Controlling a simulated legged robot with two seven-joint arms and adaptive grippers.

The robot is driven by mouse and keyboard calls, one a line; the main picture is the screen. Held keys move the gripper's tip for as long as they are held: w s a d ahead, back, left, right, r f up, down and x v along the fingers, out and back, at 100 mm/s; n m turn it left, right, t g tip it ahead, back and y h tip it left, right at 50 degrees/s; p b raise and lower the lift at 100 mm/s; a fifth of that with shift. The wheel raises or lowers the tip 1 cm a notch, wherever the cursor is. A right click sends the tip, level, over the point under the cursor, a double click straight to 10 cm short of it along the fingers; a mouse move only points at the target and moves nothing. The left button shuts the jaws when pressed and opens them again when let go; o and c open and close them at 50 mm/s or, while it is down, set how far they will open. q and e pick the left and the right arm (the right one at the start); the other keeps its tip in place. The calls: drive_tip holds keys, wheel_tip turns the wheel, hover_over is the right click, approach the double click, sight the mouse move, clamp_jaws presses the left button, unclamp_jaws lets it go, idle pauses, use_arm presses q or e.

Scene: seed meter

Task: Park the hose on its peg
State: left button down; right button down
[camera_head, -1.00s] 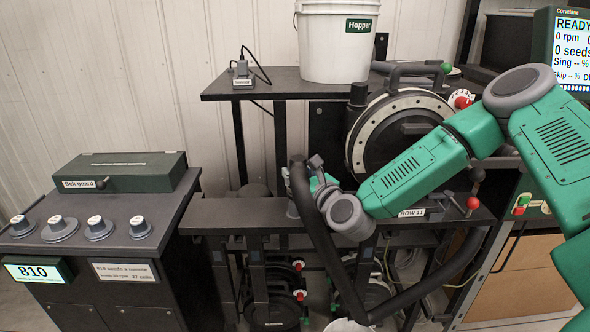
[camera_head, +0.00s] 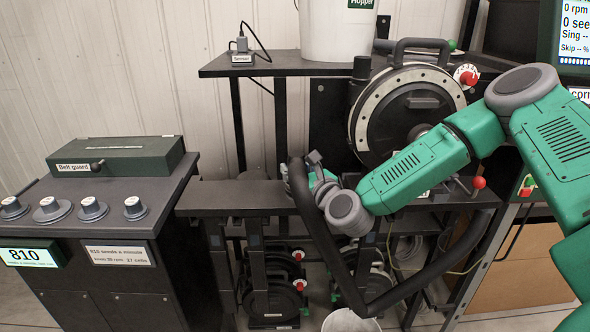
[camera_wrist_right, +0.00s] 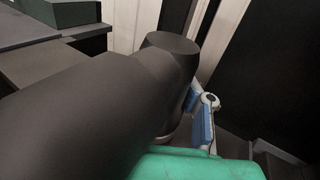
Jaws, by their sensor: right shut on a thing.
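The hose (camera_head: 322,236) is a thick black tube. It loops from below the bench at the right, down past the bucket, and up to a free end at the centre. My right gripper (camera_head: 314,180) is shut on the hose near that upper end, which stands in front of the dark rail. In the right wrist view the hose (camera_wrist_right: 90,110) fills the left and middle, its blunt end pointing up and away. A blue-grey finger of the right gripper (camera_wrist_right: 200,117) shows beside it. I cannot make out the peg. My left gripper is not in view.
The round seed meter (camera_head: 410,115) stands behind my right forearm. A white hopper (camera_head: 337,30) sits on the shelf (camera_head: 275,66). A control cabinet (camera_head: 120,260) with knobs and a belt guard box (camera_head: 115,156) is at the left. A white bucket (camera_head: 350,322) is below.

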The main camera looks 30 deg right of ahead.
drive_tip(key=shift+a+r, duration=0.1)
drive_tip(key=shift+a, duration=0.1)
drive_tip(key=shift+s+d+b, duration=0.1)
drive_tip(key=shift+d+b, duration=0.15)
drive_tip(key=shift+b, duration=0.1)
drive_tip(key=shift+a, duration=0.15)
drive_tip(key=shift+f+b, duration=0.45)
drive_tip(key=shift+b, duration=0.05)
idle(0.5)
drive_tip(key=c, duration=1.1)
unclamp_jaws()
